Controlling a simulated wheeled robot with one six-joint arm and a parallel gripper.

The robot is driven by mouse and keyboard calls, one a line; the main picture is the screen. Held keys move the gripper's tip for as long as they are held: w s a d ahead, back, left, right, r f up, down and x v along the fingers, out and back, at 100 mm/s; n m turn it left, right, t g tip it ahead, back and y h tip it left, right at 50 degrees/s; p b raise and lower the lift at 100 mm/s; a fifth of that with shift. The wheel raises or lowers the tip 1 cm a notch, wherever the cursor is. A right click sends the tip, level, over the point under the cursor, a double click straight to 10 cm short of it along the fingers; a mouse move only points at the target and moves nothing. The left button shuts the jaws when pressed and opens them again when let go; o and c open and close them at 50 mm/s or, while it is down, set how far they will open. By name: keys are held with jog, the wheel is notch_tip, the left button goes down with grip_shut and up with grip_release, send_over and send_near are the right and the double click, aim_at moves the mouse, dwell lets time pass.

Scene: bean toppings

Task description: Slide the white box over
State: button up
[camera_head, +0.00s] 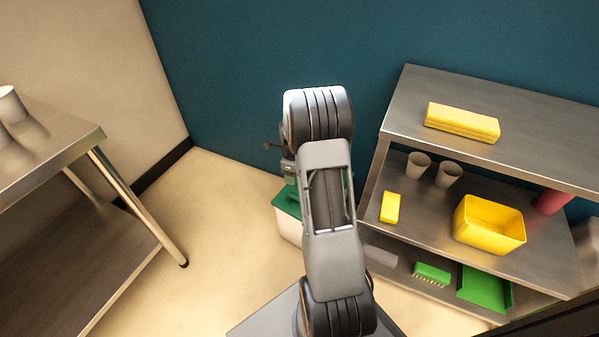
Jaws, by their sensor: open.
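A white box (287,228) with a green lid (288,200) stands on the floor. It is beyond my arm and left of the metal shelf. My arm covers its right part, with a little green showing on the arm's other side. My gripper (289,174) is mostly hidden behind my arm. Only a dark part of it shows at the arm's left edge, above the lid in the picture. It is open; I cannot tell whether it touches the box.
A metal shelf (400,125) at right holds a yellow stack (461,122), two grey cups (418,165), a yellow block (390,207), a yellow bin (489,224), and a green brush (432,273) and dustpan (485,290) lower down. A metal table (60,145) stands left. Floor between is clear.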

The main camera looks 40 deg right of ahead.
jog(key=d+f+m, duration=0.2)
jog(key=f+m, duration=0.1)
jog(key=shift+d, duration=0.35)
jog(key=shift+f, duration=0.1)
notch_tip(320, 180, down, 14)
jog(key=b, duration=0.5)
dwell(0.3)
grip_shut()
dwell(0.4)
dwell(0.9)
